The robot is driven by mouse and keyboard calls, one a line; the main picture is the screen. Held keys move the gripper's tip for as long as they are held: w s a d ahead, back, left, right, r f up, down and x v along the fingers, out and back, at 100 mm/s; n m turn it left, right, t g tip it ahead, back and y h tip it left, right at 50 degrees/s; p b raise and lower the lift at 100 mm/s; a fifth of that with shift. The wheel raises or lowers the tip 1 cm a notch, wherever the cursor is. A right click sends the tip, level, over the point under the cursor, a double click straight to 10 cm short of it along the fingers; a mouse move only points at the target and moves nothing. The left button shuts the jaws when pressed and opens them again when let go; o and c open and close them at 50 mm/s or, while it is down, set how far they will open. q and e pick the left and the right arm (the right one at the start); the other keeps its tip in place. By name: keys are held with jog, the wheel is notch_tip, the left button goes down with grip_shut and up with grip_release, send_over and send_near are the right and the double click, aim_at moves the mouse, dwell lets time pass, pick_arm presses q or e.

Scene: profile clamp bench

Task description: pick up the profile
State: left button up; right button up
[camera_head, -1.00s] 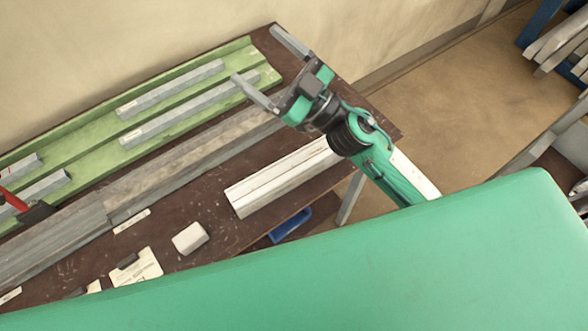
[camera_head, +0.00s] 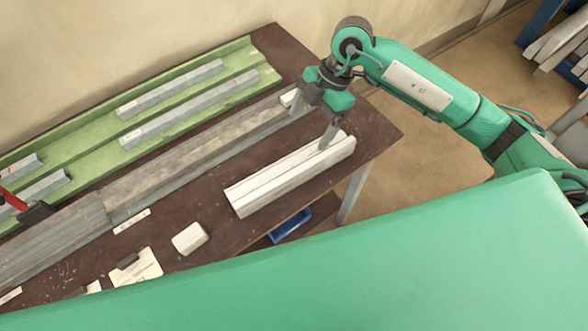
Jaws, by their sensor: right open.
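A long white profile (camera_head: 285,180) with grooves along its top lies on the brown table near its front right edge. Several grey profiles lie in the green tray, one of them (camera_head: 190,108) in the front channel. My right gripper (camera_head: 311,127) points down with its two fingers spread apart. One finger is over the far right end of the white profile, the other over the end of the grey rail behind it. Whether a fingertip touches the profile I cannot tell. Nothing is between the fingers. My left gripper is not in view.
The green tray (camera_head: 75,137) runs along the wall. A long grey rail (camera_head: 180,158) lies between it and the white profile. A white block (camera_head: 190,238) and a card (camera_head: 140,267) lie at the front. A red-handled tool (camera_head: 14,200) is at the left edge.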

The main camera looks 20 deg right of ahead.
jog(key=p, duration=0.2)
send_near(290, 168)
jog(key=x, duration=0.2)
jog(key=shift+w+a+f, duration=0.1)
jog(key=shift+a+f, duration=0.05)
jog(key=shift+f, duration=0.1)
jog(key=shift+a+f, duration=0.25)
jog(key=shift+f, duration=0.3)
jog(key=x, duration=0.1)
jog(key=p+x, duration=0.1)
jog(key=x, duration=0.1)
jog(key=shift+s+a+f+p, duration=0.1)
jog(key=shift+s+f+p, duration=0.2)
jog(key=shift+p, duration=0.1)
jog(key=shift+a+f, duration=0.1)
jog(key=shift+f, duration=0.25)
jog(key=shift+r, duration=0.1)
jog(key=c, duration=1.5)
